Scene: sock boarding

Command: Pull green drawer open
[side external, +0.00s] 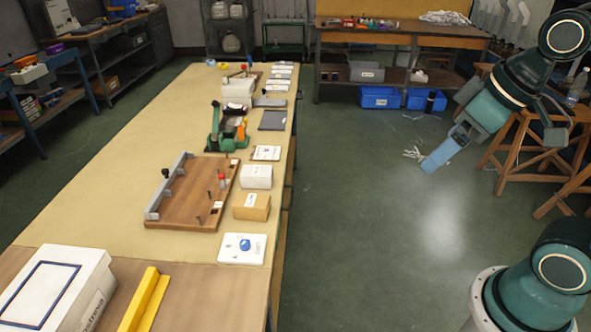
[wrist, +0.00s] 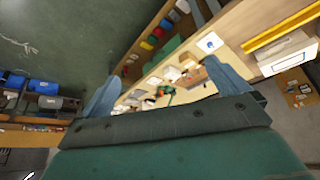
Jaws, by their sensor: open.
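My gripper (side external: 428,163) is raised over open floor, to the right of the long table, in the side external view. In the wrist view my gripper (wrist: 161,67) has its two blue fingers spread wide with nothing held between them. The wrist view shows a row of small coloured items (wrist: 148,43), red, yellow and others, under the table's side. A green patch (wrist: 166,49) lies beside them. They are too small to tell whether one is the green drawer. The side external view hides that side of the table.
The long table (side external: 120,140) carries a wooden fixture board (side external: 190,195), a green tool (side external: 225,135), boxes and a yellow angle bar (side external: 145,300). Blue bins (side external: 380,97) sit under the back bench. A wooden trestle (side external: 510,150) stands at right. Floor between is clear.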

